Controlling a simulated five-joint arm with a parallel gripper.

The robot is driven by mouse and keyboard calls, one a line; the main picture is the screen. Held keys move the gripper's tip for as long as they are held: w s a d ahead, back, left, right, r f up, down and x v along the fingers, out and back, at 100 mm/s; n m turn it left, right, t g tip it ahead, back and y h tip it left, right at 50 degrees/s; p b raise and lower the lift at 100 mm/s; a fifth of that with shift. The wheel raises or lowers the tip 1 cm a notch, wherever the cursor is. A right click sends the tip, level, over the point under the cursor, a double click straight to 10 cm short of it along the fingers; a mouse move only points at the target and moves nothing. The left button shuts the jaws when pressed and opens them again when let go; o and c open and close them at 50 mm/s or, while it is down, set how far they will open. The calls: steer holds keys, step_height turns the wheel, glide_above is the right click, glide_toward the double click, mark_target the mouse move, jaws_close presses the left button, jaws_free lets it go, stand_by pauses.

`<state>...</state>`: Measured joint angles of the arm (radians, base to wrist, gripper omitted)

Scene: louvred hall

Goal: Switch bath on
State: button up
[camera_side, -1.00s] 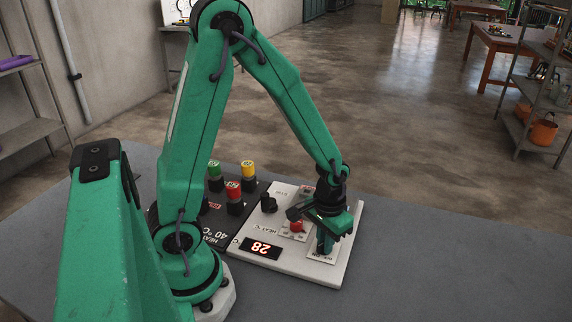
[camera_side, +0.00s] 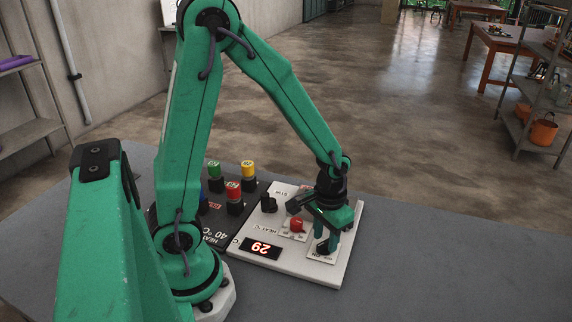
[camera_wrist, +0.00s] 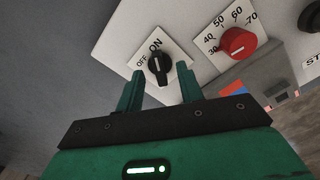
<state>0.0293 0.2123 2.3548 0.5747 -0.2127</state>
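The black on/off knob (camera_wrist: 159,68) sits on a white label plate marked OFF and ON. Its white pointer line is turned toward ON. In the side view the knob (camera_side: 323,248) is partly hidden below my gripper. My gripper (camera_wrist: 160,70) is open, with one green finger on each side of the knob and gaps between. In the side view my gripper (camera_side: 328,235) is just above the knob. The white bath control panel (camera_side: 290,265) has a lit red display (camera_side: 260,248), upside down, that seems to read 29.
A red heat dial (camera_side: 297,225) and a black knob (camera_side: 268,203) share the panel. The grey table (camera_side: 430,260) is clear on the right.

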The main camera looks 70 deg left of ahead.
mark_target(325, 242)
steer(key=shift+r, duration=2.6)
step_height(325, 242, up, 8)
steer(key=shift+f, duration=0.1)
